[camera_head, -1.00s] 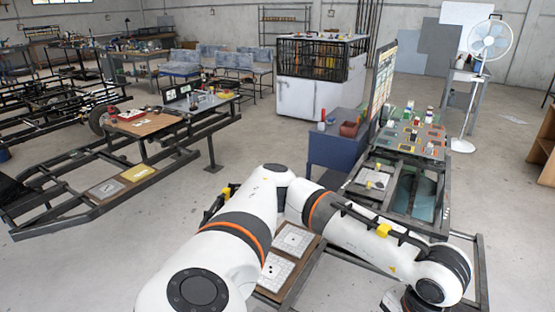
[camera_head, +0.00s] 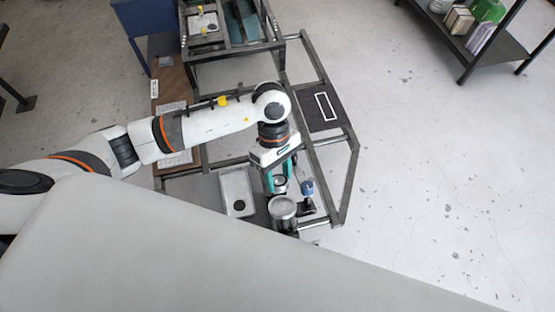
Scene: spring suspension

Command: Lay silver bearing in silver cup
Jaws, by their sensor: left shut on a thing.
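My left gripper (camera_head: 280,181) reaches down from the arm in the middle of the view, with teal fingers shut on a small round silver thing, which looks like the silver bearing (camera_head: 280,185). The silver cup (camera_head: 283,208) is a round metal vessel standing just below and in front of the gripper in the picture. The bearing is close to the cup's far rim; I cannot tell how high above it. My right gripper is not in view.
A blue-topped piece on a dark stand (camera_head: 307,189) is close to the right of the gripper. A pale tray (camera_head: 226,182) with a dark disc lies to the left. A metal frame (camera_head: 352,165) runs along the right, with open floor beyond.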

